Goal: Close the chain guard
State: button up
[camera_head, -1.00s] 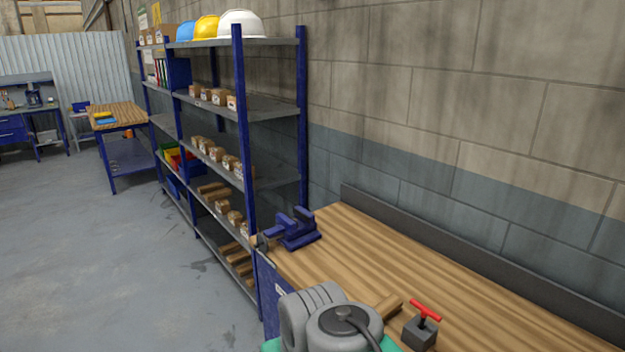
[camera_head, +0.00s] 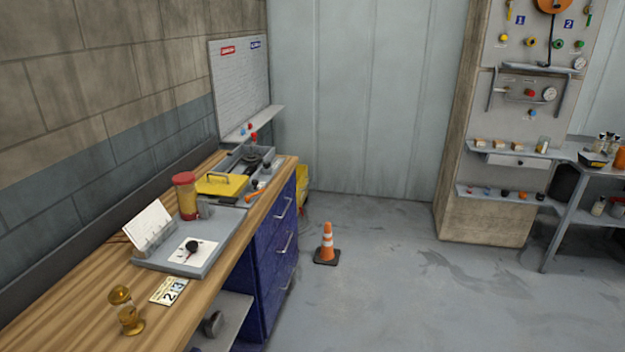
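I cannot make out a chain guard for certain in this view. An orange round part (camera_head: 553,4) with a dark rod or line hanging below it sits at the top of the grey wall panel (camera_head: 507,110) on the right, cut off by the upper picture edge. I cannot tell whether it belongs to the guard. My gripper is not in view.
A wooden workbench (camera_head: 80,306) runs along the left wall, with a grey tray (camera_head: 215,258), a red-lidded jar (camera_head: 186,195), a yellow case (camera_head: 221,186) and an hourglass (camera_head: 125,311). An orange cone (camera_head: 327,243) stands on the floor. The floor (camera_head: 400,300) right of the bench is mostly clear.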

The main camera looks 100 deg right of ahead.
aim_at(214, 182)
jog(key=z, duration=3.8)
jog(key=i, duration=2.5)
jog(key=u, duration=4.65)
